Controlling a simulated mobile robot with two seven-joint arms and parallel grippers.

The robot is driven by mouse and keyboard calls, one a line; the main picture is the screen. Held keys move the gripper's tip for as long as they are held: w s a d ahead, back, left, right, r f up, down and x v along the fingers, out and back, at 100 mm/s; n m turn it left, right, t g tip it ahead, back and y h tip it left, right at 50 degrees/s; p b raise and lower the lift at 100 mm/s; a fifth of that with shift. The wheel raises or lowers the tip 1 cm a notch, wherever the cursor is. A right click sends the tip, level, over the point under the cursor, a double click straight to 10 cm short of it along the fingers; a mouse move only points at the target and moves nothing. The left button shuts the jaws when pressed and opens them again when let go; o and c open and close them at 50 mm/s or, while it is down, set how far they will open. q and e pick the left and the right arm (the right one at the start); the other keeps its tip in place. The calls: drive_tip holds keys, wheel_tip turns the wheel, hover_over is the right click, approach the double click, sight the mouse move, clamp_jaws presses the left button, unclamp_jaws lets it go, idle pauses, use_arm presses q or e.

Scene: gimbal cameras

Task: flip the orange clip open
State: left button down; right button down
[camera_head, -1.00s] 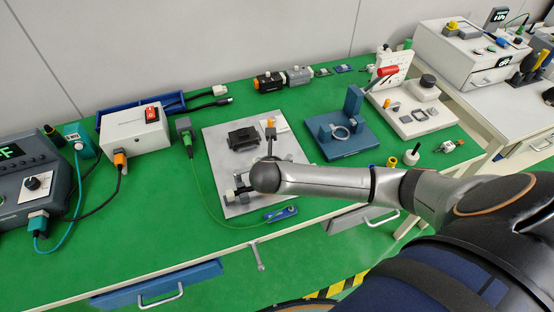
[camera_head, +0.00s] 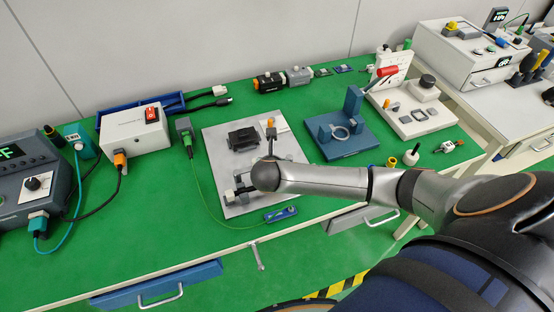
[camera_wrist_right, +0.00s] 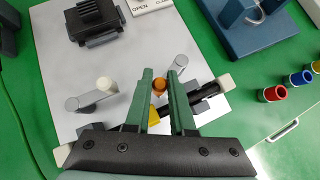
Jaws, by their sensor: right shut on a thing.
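The orange clip (camera_wrist_right: 159,86) shows in the right wrist view as a small orange piece between the green fingertips of my right gripper (camera_wrist_right: 160,80), which is shut on it. In the head view my right wrist covers the gripper and part of the fixture. A slim upright piece with an orange top (camera_head: 270,122) stands just behind my wrist there; I cannot tell whether it is the same clip. The clip is over a grey metal plate (camera_wrist_right: 60,110), beside a dark bar with pale ends (camera_wrist_right: 225,83). My left gripper is not in view.
A blue stand (camera_head: 340,148) is at right. A thin green cable (camera_head: 199,188) runs left of the plate. Green bench surface around is partly clear.

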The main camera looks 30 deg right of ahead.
drive_tip(key=shift+w, duration=0.1)
idle(0.4)
drive_tip(key=shift+w+a+m+g+h, duration=0.1)
drive_tip(key=shift+w+m+g+h, duration=0.25)
drive_tip(key=shift+m, duration=0.25)
drive_tip(key=shift+w+a+m+g+h, duration=0.1)
drive_tip(key=shift+w+m+g+h, duration=0.2)
drive_tip(key=shift+m, duration=0.3)
drive_tip(key=shift+w+d+m+g+h, duration=0.1)
drive_tip(key=shift+w+m+g+h, duration=0.25)
drive_tip(key=shift+m+g, duration=0.4)
drive_tip(key=shift+w+m+g+h, duration=0.25)
drive_tip(key=shift+m+g, duration=0.25)
drive_tip(key=shift+m, duration=0.45)
drive_tip(key=shift+w, duration=0.1)
drive_tip(key=c, duration=0.8)
unclamp_jaws()
drive_tip(key=shift+o, duration=0.2)
drive_tip(key=shift+d, duration=0.1)
drive_tip(key=v, duration=1.2)
drive_tip(key=shift+r, duration=0.2)
